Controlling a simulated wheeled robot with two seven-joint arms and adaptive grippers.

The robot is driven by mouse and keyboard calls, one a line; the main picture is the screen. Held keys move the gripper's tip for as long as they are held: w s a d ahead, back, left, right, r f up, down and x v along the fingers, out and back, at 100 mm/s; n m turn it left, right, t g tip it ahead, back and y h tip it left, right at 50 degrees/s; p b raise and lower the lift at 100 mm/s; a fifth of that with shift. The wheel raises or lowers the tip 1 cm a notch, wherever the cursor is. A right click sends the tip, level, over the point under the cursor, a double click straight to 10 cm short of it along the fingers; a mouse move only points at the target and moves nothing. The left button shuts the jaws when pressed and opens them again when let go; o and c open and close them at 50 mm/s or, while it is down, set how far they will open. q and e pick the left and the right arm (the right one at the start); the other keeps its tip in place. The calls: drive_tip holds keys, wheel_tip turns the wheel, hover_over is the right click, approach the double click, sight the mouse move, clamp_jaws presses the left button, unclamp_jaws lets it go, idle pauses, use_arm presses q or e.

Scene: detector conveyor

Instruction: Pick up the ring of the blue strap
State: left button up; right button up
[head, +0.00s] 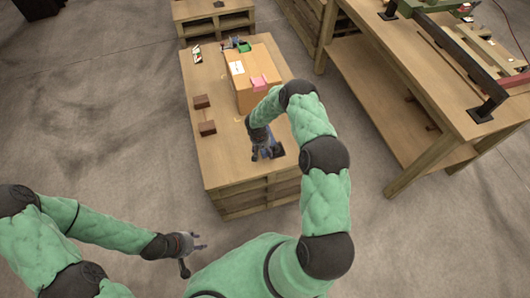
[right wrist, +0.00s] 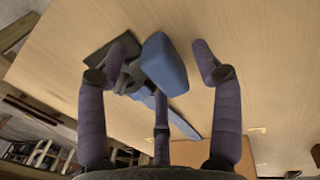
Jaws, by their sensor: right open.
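My right gripper (head: 265,152) is low over the near end of the wooden crate table (head: 225,165). In the right wrist view its fingers (right wrist: 162,60) are spread wide. Between them is a blue block-like part (right wrist: 165,65) with a dark grey piece (right wrist: 122,68) beside it and a flat blue strap (right wrist: 183,124) trailing below. The middle finger partly covers the strap. I cannot make out the strap's ring clearly. In the head view a dark blue item (head: 278,151) shows beside the right gripper. My left gripper (head: 196,242) is open and empty over the floor.
A cardboard box (head: 258,90) with a pink item (head: 259,83) on it stands behind the right gripper. Two brown blocks (head: 207,128) lie on the left side of the table. A larger workbench (head: 400,85) stands to the right.

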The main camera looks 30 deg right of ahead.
drive_tip(key=shift+c, duration=0.3)
clamp_jaws()
drive_tip(key=shift+r, duration=0.15)
